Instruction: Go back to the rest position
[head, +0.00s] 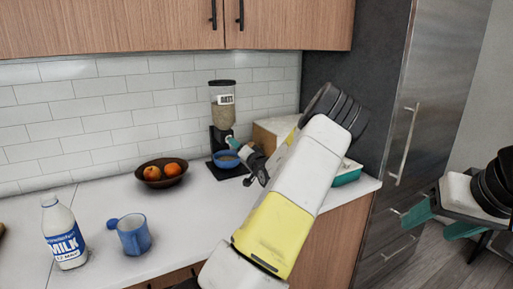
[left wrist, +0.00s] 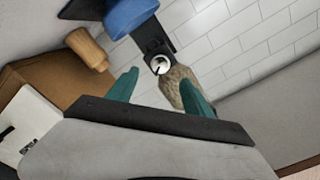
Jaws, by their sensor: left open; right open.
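My left arm rises across the middle of the head view and bends back at its dark joint. My left gripper (head: 234,143) is partly hidden there, at the cereal dispenser (head: 222,100). In the left wrist view its two teal fingers (left wrist: 160,88) are apart, with the dispenser's round knob (left wrist: 160,64) in line between them. I cannot tell whether they touch it. A blue bowl (head: 226,160) stands under the dispenser's outlet. My right gripper (head: 440,222) is at the right edge of the head view, open and empty, beyond the counter's end and in front of the fridge.
A milk bottle (head: 65,238), a blue mug (head: 133,236) and a brown fruit bowl (head: 161,181) stand on the white counter (head: 95,205). A wooden box (left wrist: 45,68) is close beside my left gripper. Cabinets (head: 130,25) hang above. The fridge (head: 420,110) stands right.

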